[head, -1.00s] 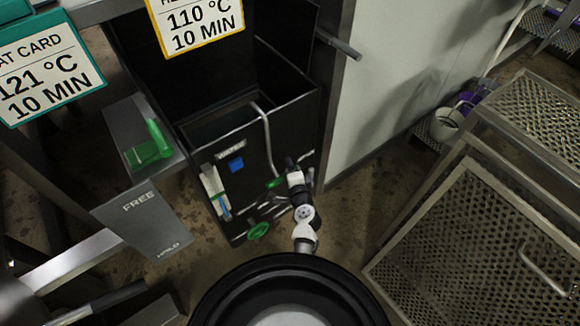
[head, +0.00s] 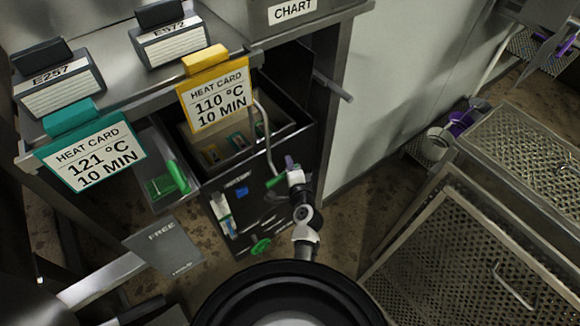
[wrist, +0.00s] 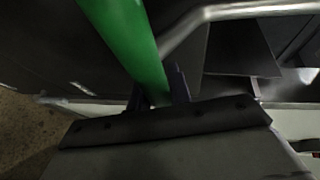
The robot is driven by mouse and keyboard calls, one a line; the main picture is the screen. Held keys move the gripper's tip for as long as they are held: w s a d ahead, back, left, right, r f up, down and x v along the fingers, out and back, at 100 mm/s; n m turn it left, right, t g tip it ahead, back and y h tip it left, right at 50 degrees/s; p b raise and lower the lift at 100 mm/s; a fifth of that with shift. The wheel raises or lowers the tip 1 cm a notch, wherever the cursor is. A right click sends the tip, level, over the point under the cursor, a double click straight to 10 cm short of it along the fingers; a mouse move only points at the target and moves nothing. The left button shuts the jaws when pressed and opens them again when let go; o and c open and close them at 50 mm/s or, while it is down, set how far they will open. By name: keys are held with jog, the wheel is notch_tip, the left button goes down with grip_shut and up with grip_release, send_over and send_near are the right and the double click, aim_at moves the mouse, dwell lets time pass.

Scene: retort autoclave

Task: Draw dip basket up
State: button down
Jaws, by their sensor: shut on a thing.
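The dip tank (head: 262,200) is a dark box with an open top, left of my arm in the head view. The dip basket (head: 225,148) shows inside its opening, with small yellow and green pieces in it. A bent metal rod (head: 264,125) rises above the front rim and comes down outside to a green grip (head: 273,182). My gripper (head: 284,174) is shut on this grip in front of the tank. In the wrist view the green grip (wrist: 130,40) runs between the jaws of my gripper (wrist: 158,95). The basket's lower part is hidden.
Yellow (head: 216,95) and teal (head: 92,150) heat cards hang from the shelf above. A tray with a green handle (head: 170,180) and a grey FREE panel (head: 165,248) are at left. Perforated metal cages (head: 470,240) fill the right. A white wall (head: 400,70) stands behind.

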jog(key=shift+w+r, duration=0.2)
jog(key=shift+r, duration=0.35)
jog(key=c, duration=1.3)
grip_release()
jog(key=shift+s+f, duration=0.1)
jog(key=shift+f, duration=0.05)
jog(key=shift+s+f, duration=0.1)
